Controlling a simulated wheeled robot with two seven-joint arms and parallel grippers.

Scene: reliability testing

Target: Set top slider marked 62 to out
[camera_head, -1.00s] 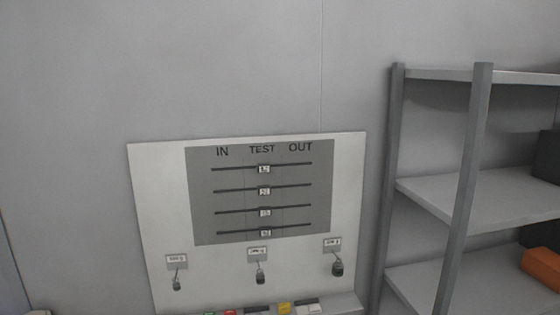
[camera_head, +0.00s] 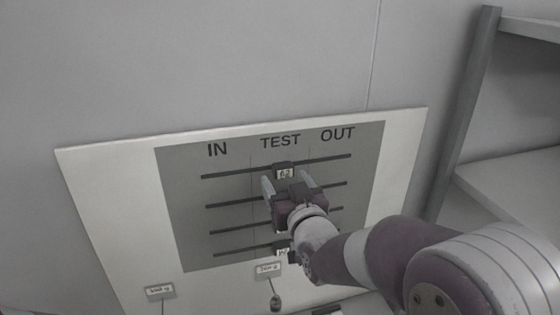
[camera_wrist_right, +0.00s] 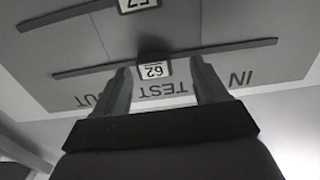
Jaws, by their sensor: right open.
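The top slider marked 62 (camera_head: 284,172) stands at the middle of its slot, under TEST, on the grey panel (camera_head: 190,235). In the right wrist view the slider (camera_wrist_right: 153,70) appears upside down, between the tips of the two fingers. My right gripper (camera_head: 286,184) is open, with one finger on each side of the slider; it also shows in the right wrist view (camera_wrist_right: 162,75). Gaps show between the fingers and the slider in the wrist view. In the head view the gripper and arm hide most of the two middle sliders. My left gripper is not in view.
Another slider, marked 57 (camera_wrist_right: 138,4), shows by the second slot in the wrist view. A white tag (camera_head: 268,269) with a switch (camera_head: 275,303) and another tag (camera_head: 160,292) are low on the white board (camera_head: 95,200). A shelf (camera_head: 510,180) stands at the right.

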